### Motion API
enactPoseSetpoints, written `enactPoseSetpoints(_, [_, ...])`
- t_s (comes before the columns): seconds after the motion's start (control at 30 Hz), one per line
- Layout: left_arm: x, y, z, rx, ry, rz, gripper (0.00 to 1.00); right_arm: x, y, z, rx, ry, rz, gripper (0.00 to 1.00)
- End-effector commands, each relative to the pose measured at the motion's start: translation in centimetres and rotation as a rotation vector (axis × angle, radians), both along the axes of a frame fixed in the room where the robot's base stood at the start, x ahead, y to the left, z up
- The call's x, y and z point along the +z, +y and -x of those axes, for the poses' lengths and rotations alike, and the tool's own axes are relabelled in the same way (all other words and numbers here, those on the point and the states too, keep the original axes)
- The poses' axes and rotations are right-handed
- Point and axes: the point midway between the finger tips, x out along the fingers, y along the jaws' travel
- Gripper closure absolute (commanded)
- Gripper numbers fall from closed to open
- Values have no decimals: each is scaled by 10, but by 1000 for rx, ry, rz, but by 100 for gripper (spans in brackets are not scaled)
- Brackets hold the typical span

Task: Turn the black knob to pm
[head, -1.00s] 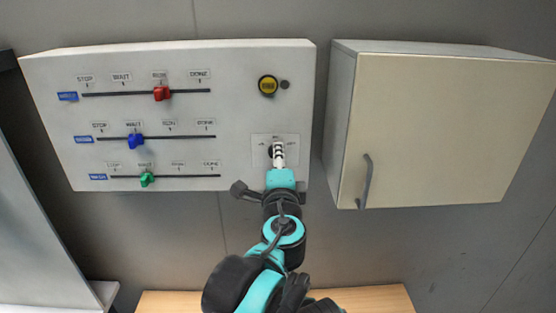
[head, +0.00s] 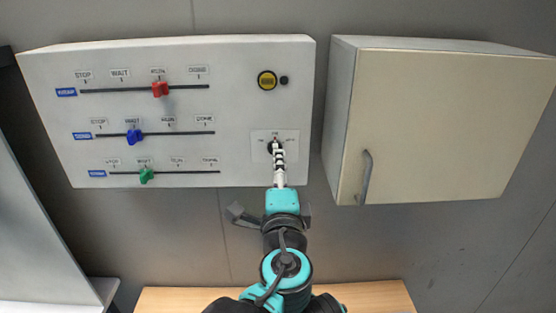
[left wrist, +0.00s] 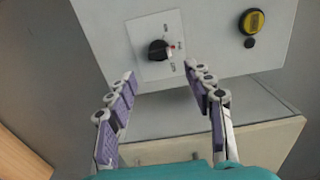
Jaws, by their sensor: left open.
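The black knob (left wrist: 158,50) sits on a pale square plate (left wrist: 155,38) on the white wall panel. Its red mark points right in the left wrist view, toward the middle one of the small labels, which are hard to read. In the head view the knob (head: 272,147) is partly hidden by my left gripper (head: 279,154). In the left wrist view my left gripper (left wrist: 160,74) is open and empty, its purple-padded fingers spread just short of the knob, which shows between and beyond the tips. My right gripper is not in view.
The panel (head: 235,110) also carries a yellow button (head: 267,81) and red (head: 160,89), blue (head: 134,137) and green (head: 147,175) sliders. A cream cabinet (head: 440,130) with a grey handle hangs to the right. A wooden surface (head: 380,298) lies below.

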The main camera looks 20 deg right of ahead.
Motion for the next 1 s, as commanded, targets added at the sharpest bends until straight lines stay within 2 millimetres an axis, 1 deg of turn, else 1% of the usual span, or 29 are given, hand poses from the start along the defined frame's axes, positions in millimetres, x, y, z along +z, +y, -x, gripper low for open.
enactPoseSetpoints(0.03, [0,4,11,-2,0,0,48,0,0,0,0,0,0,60])
enactPoseSetpoints(0.1, [0,8,22,-3,0,0,48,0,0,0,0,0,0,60])
enactPoseSetpoints(0.2, [0,13,34,-2,0,0,48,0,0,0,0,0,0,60])
enactPoseSetpoints(0.33, [0,17,41,0,0,-1,48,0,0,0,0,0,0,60])
enactPoseSetpoints(0.83, [-1,18,42,2,1,1,48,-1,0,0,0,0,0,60])
enactPoseSetpoints(0.87, [-3,20,41,6,5,2,48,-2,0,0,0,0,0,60])
enactPoseSetpoints(0.93, [-15,30,35,27,25,14,48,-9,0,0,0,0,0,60])
enactPoseSetpoints(0.97, [-24,37,32,42,39,22,48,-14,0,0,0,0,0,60])
enactPoseSetpoints(1.0, [-38,50,25,69,64,38,48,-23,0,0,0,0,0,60])
